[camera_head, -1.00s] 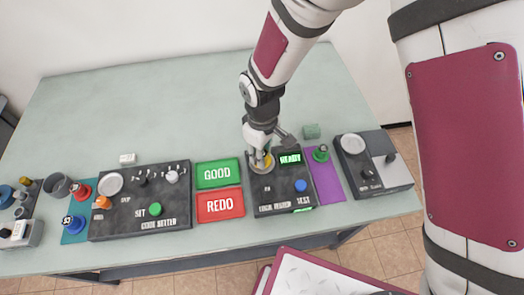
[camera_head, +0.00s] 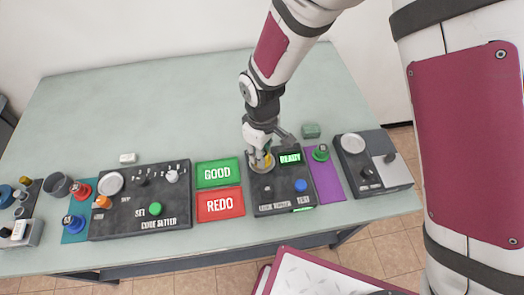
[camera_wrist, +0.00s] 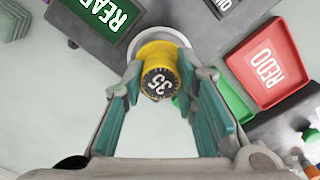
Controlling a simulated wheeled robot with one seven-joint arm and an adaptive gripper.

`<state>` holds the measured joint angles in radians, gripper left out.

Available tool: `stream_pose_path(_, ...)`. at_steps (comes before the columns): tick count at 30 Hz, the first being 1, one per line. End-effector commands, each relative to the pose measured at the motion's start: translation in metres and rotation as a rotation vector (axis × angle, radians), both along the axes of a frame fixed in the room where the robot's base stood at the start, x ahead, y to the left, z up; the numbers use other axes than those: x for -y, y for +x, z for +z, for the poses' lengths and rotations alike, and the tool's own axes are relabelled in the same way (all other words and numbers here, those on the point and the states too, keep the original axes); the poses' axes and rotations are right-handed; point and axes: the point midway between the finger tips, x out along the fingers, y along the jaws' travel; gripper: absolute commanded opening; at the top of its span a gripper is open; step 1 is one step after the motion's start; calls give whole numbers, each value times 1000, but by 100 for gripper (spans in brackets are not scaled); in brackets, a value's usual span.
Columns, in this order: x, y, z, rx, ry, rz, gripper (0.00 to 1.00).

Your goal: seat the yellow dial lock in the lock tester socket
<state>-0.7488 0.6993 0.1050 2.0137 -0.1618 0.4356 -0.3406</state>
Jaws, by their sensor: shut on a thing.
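The yellow dial lock (camera_wrist: 160,72) shows in the wrist view with a dark dial face reading 35. It sits at the round socket (camera_wrist: 186,40) of the lock tester. My gripper (camera_wrist: 160,95) is shut on the lock, with a teal finger pad on each side. In the head view my gripper (camera_head: 260,152) points down over the tester's upper left, and a little of the yellow lock (camera_head: 268,163) shows below it. The lock tester (camera_head: 280,198) is a dark box with a green READY screen (camera_head: 290,158) and a blue button (camera_head: 301,185). The lock's underside is hidden.
Green GOOD (camera_head: 217,172) and red REDO (camera_head: 220,206) trays lie left of the tester. A purple mat (camera_head: 327,180) with a green lock (camera_head: 320,152) lies right of it. The code setter (camera_head: 140,215) stands further left. The table's back is clear.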

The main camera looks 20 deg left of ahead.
Motion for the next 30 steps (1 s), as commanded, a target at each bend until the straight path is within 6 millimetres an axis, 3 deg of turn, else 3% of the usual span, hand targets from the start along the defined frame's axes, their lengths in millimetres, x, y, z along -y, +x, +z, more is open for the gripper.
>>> stream_pose_path(26,0,0,-14,0,0,0,0)
stream_pose_path(27,0,0,-14,0,0,0,36)
stream_pose_path(29,0,0,-14,0,0,0,50)
stream_pose_path(30,0,0,-14,0,0,0,50)
